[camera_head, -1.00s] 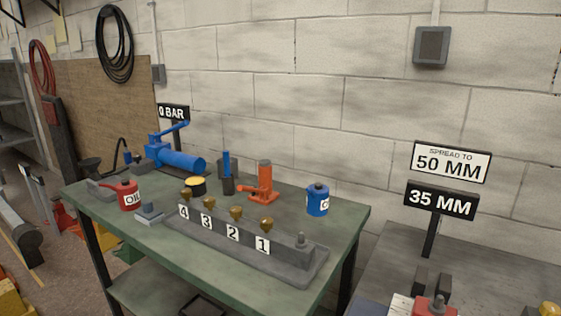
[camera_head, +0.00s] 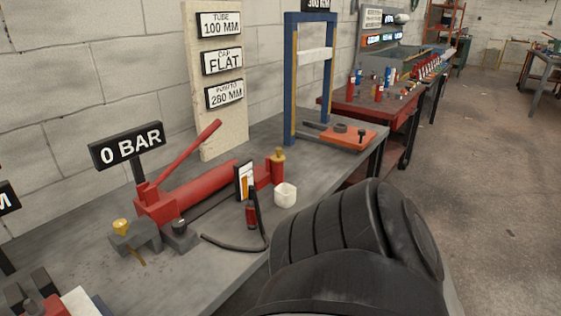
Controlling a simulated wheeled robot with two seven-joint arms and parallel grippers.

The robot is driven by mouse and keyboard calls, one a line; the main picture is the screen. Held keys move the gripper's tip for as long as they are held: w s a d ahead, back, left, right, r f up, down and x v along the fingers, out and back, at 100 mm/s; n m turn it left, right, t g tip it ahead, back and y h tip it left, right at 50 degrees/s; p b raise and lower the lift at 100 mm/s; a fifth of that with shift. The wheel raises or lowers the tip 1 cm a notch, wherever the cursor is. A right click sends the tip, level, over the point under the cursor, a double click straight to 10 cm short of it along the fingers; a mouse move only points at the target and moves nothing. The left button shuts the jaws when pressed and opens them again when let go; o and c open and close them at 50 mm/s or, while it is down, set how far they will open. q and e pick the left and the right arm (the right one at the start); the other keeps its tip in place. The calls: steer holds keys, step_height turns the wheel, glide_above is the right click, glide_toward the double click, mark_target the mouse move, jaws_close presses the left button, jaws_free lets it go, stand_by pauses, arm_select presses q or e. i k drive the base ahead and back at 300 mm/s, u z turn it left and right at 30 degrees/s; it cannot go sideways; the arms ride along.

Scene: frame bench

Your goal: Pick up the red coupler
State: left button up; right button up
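A small red cylinder (camera_head: 251,215), which looks like the red coupler, stands upright on the grey bench (camera_head: 225,272), with a black hose (camera_head: 232,245) curving around its foot. Its upper part is dark and overlaps a small white-and-orange card (camera_head: 243,181). A dark arm link of mine fills the lower right of the view, to the right of the cylinder. Neither of my grippers is in view.
A red hand pump (camera_head: 195,190) with a raised handle lies behind the cylinder. A white cup (camera_head: 285,194) stands to its right. A "0 BAR" sign (camera_head: 127,146) and a blue press frame (camera_head: 290,90) rise from the bench.

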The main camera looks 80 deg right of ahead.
mark_target(251, 220)
steer(key=z, duration=0.7)
steer(key=k, duration=1.4)
steer(key=z, duration=0.65)
steer(key=i, duration=1.65)
steer(key=u, duration=0.5)
